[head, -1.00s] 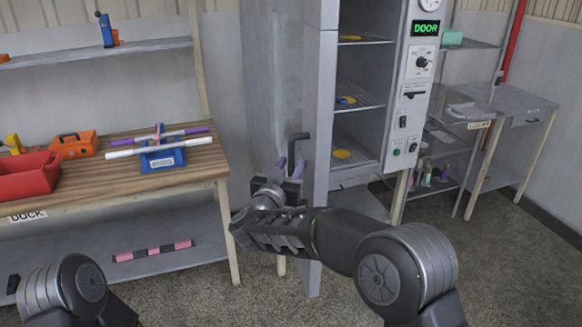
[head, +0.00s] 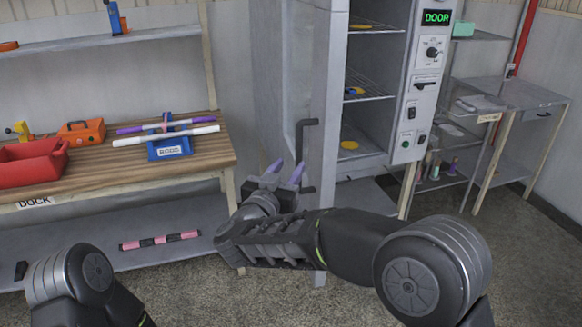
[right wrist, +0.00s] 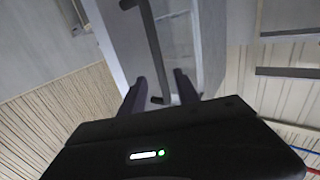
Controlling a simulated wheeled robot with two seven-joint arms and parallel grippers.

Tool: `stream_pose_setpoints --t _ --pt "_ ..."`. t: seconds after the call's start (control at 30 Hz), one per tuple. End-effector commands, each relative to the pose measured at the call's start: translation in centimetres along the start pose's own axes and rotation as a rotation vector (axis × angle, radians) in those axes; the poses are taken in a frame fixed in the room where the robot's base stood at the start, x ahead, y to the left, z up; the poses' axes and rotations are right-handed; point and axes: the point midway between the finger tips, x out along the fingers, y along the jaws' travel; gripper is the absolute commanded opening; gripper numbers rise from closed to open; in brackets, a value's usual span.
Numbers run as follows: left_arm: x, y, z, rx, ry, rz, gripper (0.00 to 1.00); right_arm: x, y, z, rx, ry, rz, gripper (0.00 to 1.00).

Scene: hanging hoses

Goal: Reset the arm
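My right arm reaches in from the lower right in the head view. Its gripper (head: 285,171) is open and empty, with two purple-tipped fingers apart, just in front of and left of the dark door handle (head: 301,140). In the right wrist view the fingers (right wrist: 159,91) stand apart, with the handle (right wrist: 152,45) beyond them and its lower end showing in the gap. Nothing is gripped. The cabinet door (head: 331,100) stands open. My left arm shows only at the lower left; its gripper is out of view.
The cabinet (head: 375,150) has wire shelves with yellow discs. Left is a wooden bench (head: 100,178) with a red bin (head: 32,165), an orange toolbox (head: 82,133) and a blue rod holder (head: 170,148). A side table (head: 520,97) stands right. Floor shows between bench and cabinet.

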Motion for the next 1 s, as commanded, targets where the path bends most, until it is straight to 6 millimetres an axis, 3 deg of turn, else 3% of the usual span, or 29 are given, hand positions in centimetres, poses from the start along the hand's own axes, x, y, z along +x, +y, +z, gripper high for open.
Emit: stream_pose_setpoints --t 0.27,0.37,0.47,0.57,0.73,0.87,1.0 --pt "0.0 0.0 0.0 0.0 0.0 0.0 0.75 0.1 0.0 0.3 -0.002 -0.004 -0.004 0.38" --pt "0.0 0.0 0.0 0.0 0.0 0.0 0.75 0.6 0.1 1.9 -0.012 -0.019 -0.027 0.38" --pt "0.0 0.0 0.0 0.0 0.0 0.0 0.75 1.2 0.4 5.4 -0.027 -0.06 -0.079 0.38" --pt "0.0 0.0 0.0 0.0 0.0 0.0 0.75 1.6 1.0 10.9 -0.046 -0.14 -0.156 0.38" --pt "0.0 0.0 0.0 0.0 0.0 0.0 0.75 -0.5 3.7 23.5 -0.059 -0.385 -0.307 0.38" --pt "0.0 0.0 0.0 0.0 0.0 0.0 0.75 -5.2 6.9 32.8 -0.046 -0.631 -0.396 0.38" --pt "0.0 0.0 0.0 0.0 0.0 0.0 0.75 -12.7 11.0 40.7 -0.012 -0.918 -0.453 0.38"
